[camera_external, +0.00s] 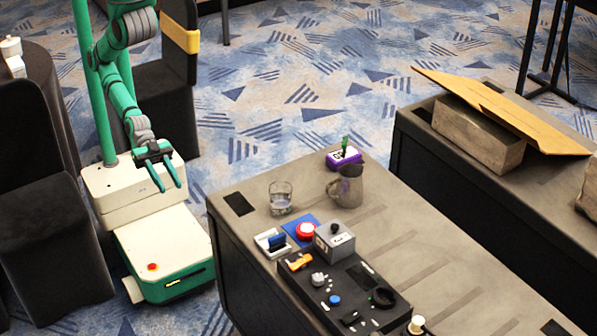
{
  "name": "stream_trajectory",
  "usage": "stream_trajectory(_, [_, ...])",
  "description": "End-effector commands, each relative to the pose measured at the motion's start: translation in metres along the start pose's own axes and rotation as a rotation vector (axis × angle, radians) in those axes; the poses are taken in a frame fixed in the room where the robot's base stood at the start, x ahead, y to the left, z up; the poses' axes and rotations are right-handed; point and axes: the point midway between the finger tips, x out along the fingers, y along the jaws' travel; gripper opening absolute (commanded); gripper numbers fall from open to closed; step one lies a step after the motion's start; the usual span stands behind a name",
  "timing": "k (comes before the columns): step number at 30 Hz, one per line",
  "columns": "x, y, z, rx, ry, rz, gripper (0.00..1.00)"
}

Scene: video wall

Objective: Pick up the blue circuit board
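A flat blue board (301,219), which looks like the blue circuit board, lies on the grey table near its left end. A red round button on a white base (306,231) sits on or over it and hides part of it. My gripper (170,188) hangs to the left of the table, over my base and apart from the board. Its two dark green fingers are spread, with nothing visible between them.
Around the board are a glass (280,198), a metal pitcher (347,187), a grey box (334,242), a white-based blue item (272,243) and a black tray (345,297) of small parts. A purple box (343,158) stands behind. Dark chairs (50,200) flank me.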

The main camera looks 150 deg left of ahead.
Motion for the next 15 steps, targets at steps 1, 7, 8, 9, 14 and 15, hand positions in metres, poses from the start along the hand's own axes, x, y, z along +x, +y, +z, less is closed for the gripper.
stream_trajectory(1, [0.019, 0.009, 0.001, -0.018, 0.002, 0.011, 0.34])
stream_trajectory(7, [0.088, 0.049, 0.001, -0.062, -0.019, 0.086, 0.34])
stream_trajectory(8, [0.098, 0.055, 0.000, -0.065, -0.020, 0.100, 0.34])
stream_trajectory(9, [0.111, 0.063, -0.002, -0.067, -0.024, 0.121, 0.34])
stream_trajectory(14, [0.163, 0.096, -0.017, -0.056, -0.034, 0.214, 0.34])
stream_trajectory(15, [0.175, 0.104, -0.022, -0.048, -0.035, 0.239, 0.34])
